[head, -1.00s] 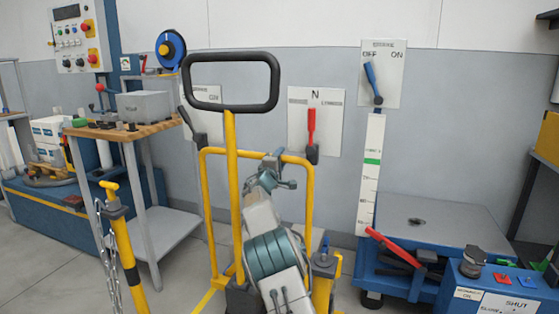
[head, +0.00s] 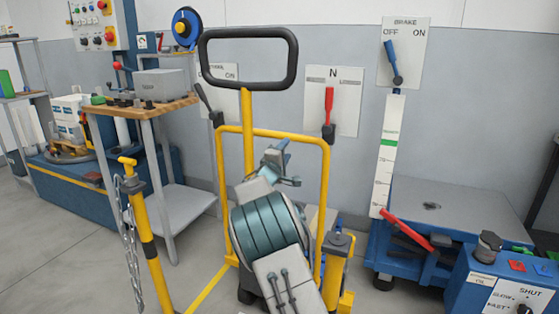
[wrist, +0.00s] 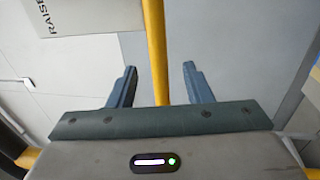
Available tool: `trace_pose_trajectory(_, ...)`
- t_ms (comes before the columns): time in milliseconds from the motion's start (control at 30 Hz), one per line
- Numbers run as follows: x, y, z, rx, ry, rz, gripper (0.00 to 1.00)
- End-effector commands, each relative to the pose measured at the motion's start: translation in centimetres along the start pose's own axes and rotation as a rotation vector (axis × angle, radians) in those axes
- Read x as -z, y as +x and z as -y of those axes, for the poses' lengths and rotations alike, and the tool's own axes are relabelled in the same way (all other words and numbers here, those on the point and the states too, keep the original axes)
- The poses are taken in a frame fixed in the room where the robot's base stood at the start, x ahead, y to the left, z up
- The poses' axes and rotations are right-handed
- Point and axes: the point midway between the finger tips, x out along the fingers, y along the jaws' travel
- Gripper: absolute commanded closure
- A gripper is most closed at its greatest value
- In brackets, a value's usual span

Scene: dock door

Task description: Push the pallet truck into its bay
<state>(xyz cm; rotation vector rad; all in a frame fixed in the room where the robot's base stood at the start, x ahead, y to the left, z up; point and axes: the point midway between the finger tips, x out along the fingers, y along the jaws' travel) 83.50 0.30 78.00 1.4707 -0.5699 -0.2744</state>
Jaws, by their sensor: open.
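The pallet truck has a black loop handle (head: 248,31) on a yellow tiller bar (head: 248,135) and a yellow tube frame (head: 222,190). It stands upright in front of the wall, its lower part mostly hidden by my arm. My gripper (head: 278,165) is in front of the frame. In the wrist view, my gripper (wrist: 160,82) is open, and a yellow bar (wrist: 155,45) runs between its two fingers in the picture. I cannot tell whether they touch it. A yellow floor line (head: 207,289) lies left of the truck; the bay's full outline is hidden.
A yellow post with a chain (head: 147,235) stands front left, near a wood-topped workbench (head: 145,110). A blue lift table (head: 455,205) and control box (head: 500,290) stand right. Wall levers include a red one (head: 329,105). Open floor shows at lower left.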

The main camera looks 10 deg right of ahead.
Motion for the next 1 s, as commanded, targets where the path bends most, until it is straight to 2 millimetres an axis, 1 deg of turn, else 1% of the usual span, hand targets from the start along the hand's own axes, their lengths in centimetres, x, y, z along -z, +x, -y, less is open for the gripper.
trace_pose_trajectory(33,0.1,-0.9,-0.1,0.001,-0.001,-0.001,0.54)
trace_pose_trajectory(100,0.0,-1.9,-0.1,0.001,-0.001,-0.001,0.54)
trace_pose_trajectory(300,-0.1,-4.0,0.0,0.001,-0.001,0.001,0.54)
trace_pose_trajectory(500,-0.1,-4.8,0.1,0.000,-0.001,0.001,0.54)
trace_pose_trajectory(800,-0.3,-4.7,-0.2,0.003,0.001,0.006,0.54)
trace_pose_trajectory(867,-1.0,-4.5,-0.9,0.013,0.009,0.024,0.54)
trace_pose_trajectory(967,-3.9,-4.2,-3.0,0.061,0.040,0.094,0.54)
trace_pose_trajectory(1000,-5.6,-4.2,-4.1,0.091,0.058,0.135,0.54)
